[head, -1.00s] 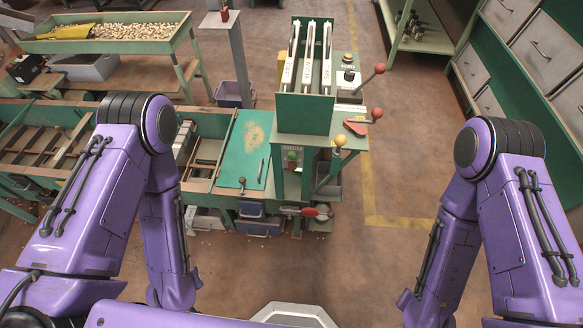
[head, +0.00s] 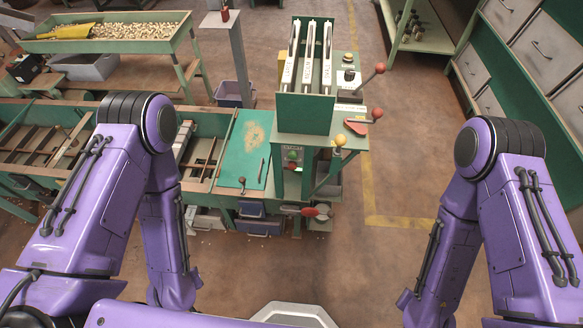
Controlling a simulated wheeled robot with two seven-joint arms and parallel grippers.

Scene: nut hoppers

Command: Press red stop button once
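A small control panel (head: 283,149) sits on the front of the green machine, below its hopper, near the middle of the view. It carries a green button (head: 292,155) with a small red button (head: 291,166) just below it. Both my purple arms hang down at the left and right sides, well apart from the panel. Neither of my grippers is in view.
A green conveyor trough (head: 217,127) with slats runs left from the machine. A yellow-knobbed lever (head: 340,141) and red-knobbed levers (head: 376,114) stick out at the machine's right. A red-handled tool (head: 317,211) is low in front. Brown floor (head: 375,260) is clear ahead.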

